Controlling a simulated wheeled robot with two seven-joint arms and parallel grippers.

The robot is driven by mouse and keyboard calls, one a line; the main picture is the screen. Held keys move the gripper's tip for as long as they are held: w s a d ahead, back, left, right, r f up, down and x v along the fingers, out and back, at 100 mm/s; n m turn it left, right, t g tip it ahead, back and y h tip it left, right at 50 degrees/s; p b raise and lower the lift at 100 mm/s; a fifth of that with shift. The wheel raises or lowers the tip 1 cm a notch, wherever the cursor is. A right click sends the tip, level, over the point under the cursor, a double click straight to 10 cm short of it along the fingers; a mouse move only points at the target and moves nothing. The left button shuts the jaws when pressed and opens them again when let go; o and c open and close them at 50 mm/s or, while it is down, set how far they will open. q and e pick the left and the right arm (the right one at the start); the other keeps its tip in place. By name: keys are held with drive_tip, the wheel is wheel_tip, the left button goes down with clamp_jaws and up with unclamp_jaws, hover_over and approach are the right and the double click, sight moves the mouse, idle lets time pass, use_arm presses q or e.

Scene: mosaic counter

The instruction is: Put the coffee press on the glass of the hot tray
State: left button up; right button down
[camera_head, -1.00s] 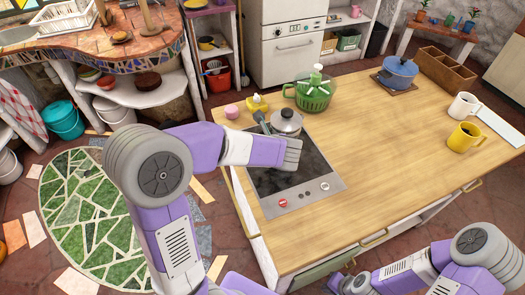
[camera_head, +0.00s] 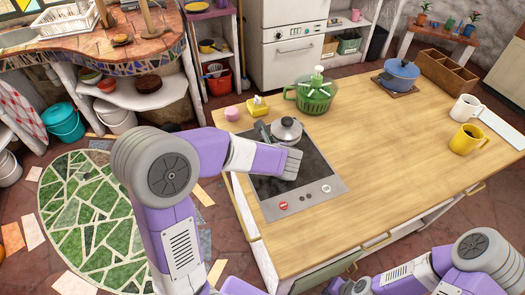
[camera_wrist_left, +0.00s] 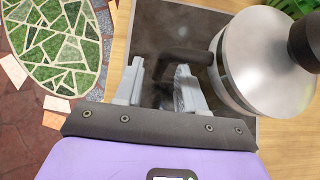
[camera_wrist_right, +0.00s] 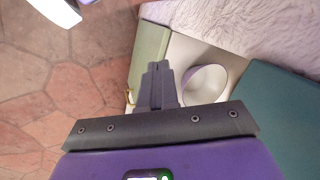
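The coffee press (camera_head: 287,130) has a silver lid with a dark knob and a dark side handle. It stands upright over the dark glass of the hot tray (camera_head: 262,192), toward its far end. Whether its base touches the glass is hard to tell. In the left wrist view, the fingers of my left gripper (camera_wrist_left: 160,80) sit on either side of the handle, close against it, with the press body (camera_wrist_left: 255,62) to the right. My right gripper (camera_wrist_right: 158,85) is shut and empty, low beside the counter front.
A green spinner-like bowl (camera_head: 315,93), a yellow item (camera_head: 258,108) and a pink cup (camera_head: 232,113) stand beyond the tray. A blue pot (camera_head: 399,75), a white mug (camera_head: 465,107) and a yellow mug (camera_head: 467,139) stand to the right. The counter's middle (camera_head: 385,145) is clear.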

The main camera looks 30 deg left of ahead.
use_arm(q)
drive_tip(key=p+v, duration=0.3)
drive_tip(key=v, duration=0.9)
drive_tip(key=shift+r, duration=0.2)
